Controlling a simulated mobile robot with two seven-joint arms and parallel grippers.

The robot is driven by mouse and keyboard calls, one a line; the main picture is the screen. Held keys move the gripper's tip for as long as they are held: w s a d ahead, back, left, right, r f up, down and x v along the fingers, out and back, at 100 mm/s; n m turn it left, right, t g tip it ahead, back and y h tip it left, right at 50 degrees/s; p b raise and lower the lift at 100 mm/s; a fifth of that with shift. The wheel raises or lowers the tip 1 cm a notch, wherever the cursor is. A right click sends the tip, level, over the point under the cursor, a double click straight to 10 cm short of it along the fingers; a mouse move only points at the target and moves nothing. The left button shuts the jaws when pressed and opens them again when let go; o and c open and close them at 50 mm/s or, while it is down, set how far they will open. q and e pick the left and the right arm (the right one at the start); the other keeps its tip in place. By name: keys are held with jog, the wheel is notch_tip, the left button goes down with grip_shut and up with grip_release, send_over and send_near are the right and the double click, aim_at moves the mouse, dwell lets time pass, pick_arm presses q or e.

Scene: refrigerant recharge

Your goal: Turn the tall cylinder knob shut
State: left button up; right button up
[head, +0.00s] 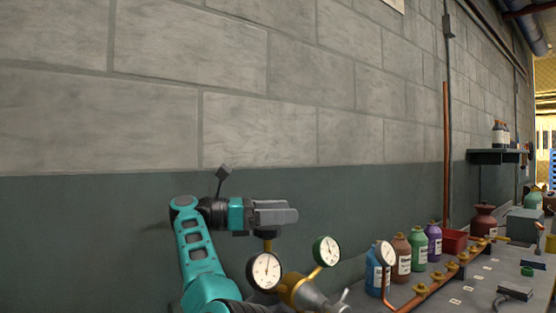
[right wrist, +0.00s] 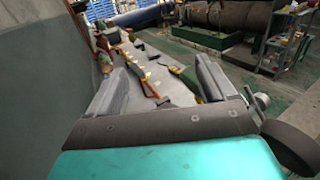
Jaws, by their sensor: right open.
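My right gripper (head: 276,213) is in the head view at lower centre, held level in front of the wall on its teal arm. It also shows in the right wrist view (right wrist: 157,78), its two grey fingers spread apart with nothing gripped between them. Just below it are a dial gauge (head: 265,271), a second green-rimmed gauge (head: 326,251) and a brass body (head: 296,289) with a grey metal end. A short brass piece (head: 268,245) shows right under the fingers. I cannot tell which part is the tall cylinder's knob; the cylinder itself is not clearly visible. My left gripper is not in view.
A bench (head: 475,295) on the right carries several bottles, including a blue one (head: 375,272), a red bin (head: 453,241) and a copper pipe with brass fittings (head: 436,284). A block wall (head: 150,120) stands close behind my arm. A shelf (head: 497,156) hangs farther right.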

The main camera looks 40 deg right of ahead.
aim_at(279, 227)
notch_tip(279, 227, up, 16)
jog(key=p, duration=0.6)
jog(key=shift+a, duration=0.2)
jog(key=shift+s, duration=0.1)
jog(key=shift+d+f, duration=0.1)
